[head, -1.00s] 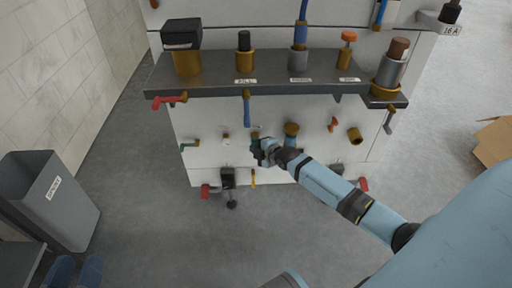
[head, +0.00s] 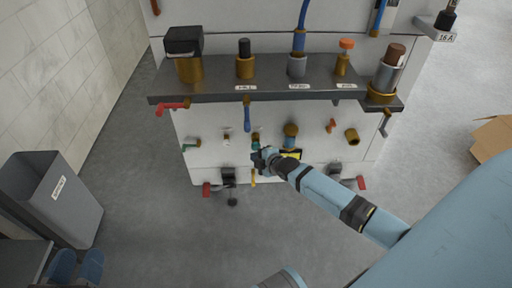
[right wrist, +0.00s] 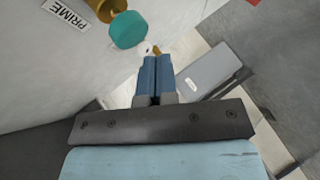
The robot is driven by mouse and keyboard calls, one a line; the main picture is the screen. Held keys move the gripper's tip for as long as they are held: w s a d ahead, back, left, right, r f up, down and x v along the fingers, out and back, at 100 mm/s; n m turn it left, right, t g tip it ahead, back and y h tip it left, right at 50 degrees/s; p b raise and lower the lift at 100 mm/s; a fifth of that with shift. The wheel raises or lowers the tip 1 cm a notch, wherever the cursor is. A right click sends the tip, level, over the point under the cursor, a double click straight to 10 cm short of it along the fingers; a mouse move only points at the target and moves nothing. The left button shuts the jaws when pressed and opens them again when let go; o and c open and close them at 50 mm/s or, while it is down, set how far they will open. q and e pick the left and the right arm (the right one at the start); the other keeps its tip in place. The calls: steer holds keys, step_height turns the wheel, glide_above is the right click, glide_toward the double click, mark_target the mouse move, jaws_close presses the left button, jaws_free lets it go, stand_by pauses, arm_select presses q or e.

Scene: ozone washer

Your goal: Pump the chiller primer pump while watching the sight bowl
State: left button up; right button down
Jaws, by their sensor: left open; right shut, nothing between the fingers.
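The teal knob (head: 256,146) of the primer pump sits on a brass stem on the white front panel. In the right wrist view the teal knob (right wrist: 128,30) is at the upper left, beside a PRIME label (right wrist: 64,12). My right gripper (head: 260,160) is shut and empty, just below the knob in the head view. In the wrist view its closed blue fingertips (right wrist: 156,58) are apart from the knob. I cannot identify the sight bowl for certain; a yellow patch (head: 292,153) is partly hidden behind my right arm. My left gripper is not in view.
A dark shelf (head: 270,86) with several brass fittings overhangs the panel. A blue lever (head: 247,118) hangs above the knob and a yellow handle (head: 253,177) is below. A grey bin (head: 62,205) stands at left, a cardboard box (head: 493,142) at right. Open floor lies in front.

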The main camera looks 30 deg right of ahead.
steer(key=s+a+p, duration=0.1)
steer(key=s, duration=0.1)
steer(key=s+a+p, duration=0.1)
steer(key=s+p, duration=0.1)
steer(key=shift+a, duration=0.2)
stand_by(0.8)
